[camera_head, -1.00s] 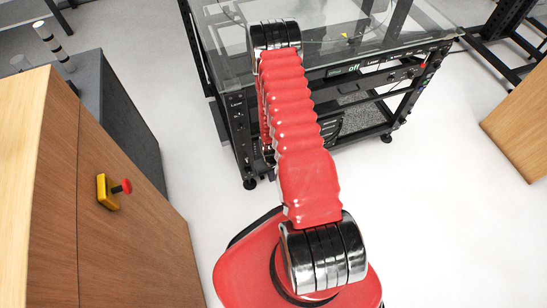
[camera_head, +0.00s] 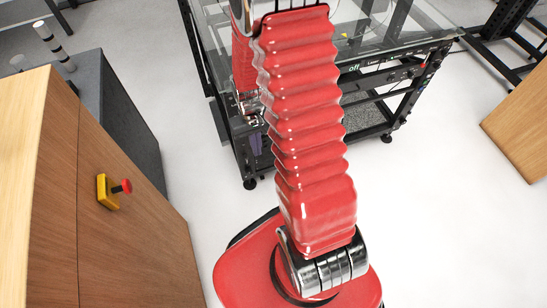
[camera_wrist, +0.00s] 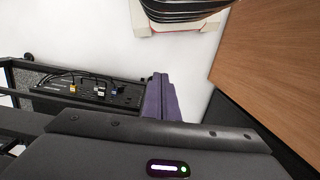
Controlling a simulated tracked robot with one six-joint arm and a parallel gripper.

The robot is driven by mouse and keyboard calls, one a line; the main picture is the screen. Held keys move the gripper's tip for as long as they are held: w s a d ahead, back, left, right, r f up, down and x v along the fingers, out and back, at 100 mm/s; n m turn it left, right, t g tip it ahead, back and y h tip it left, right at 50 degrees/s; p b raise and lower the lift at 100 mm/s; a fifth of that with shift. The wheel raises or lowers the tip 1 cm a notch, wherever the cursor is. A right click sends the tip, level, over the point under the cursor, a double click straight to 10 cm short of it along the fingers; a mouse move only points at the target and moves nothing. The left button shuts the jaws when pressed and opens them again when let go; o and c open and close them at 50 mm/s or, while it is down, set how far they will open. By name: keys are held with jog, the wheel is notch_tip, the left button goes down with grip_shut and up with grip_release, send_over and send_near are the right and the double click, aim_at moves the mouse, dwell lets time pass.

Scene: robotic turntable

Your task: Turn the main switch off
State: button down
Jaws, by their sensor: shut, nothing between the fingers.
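The turntable rig is a black frame with a glass top. Its front panel (camera_head: 385,74) shows a lit "off" display (camera_head: 355,68) and small coloured buttons. My gripper (camera_wrist: 162,80) has purple fingers, shut and empty, in the wrist view. Its fingers also show low at the left end of the rig's front in the head view (camera_head: 256,144), partly hidden by my arm. In the wrist view a dark connector panel (camera_wrist: 112,93) with cables and small blue, white and yellow parts lies left of the fingers, apart from them. I cannot pick out the main switch for sure.
A wooden cabinet (camera_head: 135,235) with a red button on a yellow box (camera_head: 108,192) stands at the left. A dark grey cabinet (camera_head: 125,125) is behind it. A wooden piece (camera_head: 520,130) is at the right. White floor (camera_head: 430,230) is free at the right.

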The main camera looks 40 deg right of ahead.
jog(key=s+a+r+n+t, duration=0.1)
jog(key=s+a+r+t, duration=0.1)
jog(key=r, duration=0.9)
jog(key=s+a+r+t, duration=0.2)
jog(key=s+a+r, duration=0.2)
jog(key=r, duration=0.7)
jog(key=s+a+r+n+t, duration=0.1)
jog(key=s+a+r, duration=0.3)
jog(key=r, duration=0.7)
jog(key=shift+a+n+t, duration=0.3)
jog(key=shift+a+t, duration=0.6)
jog(key=shift+s+a+f, duration=0.1)
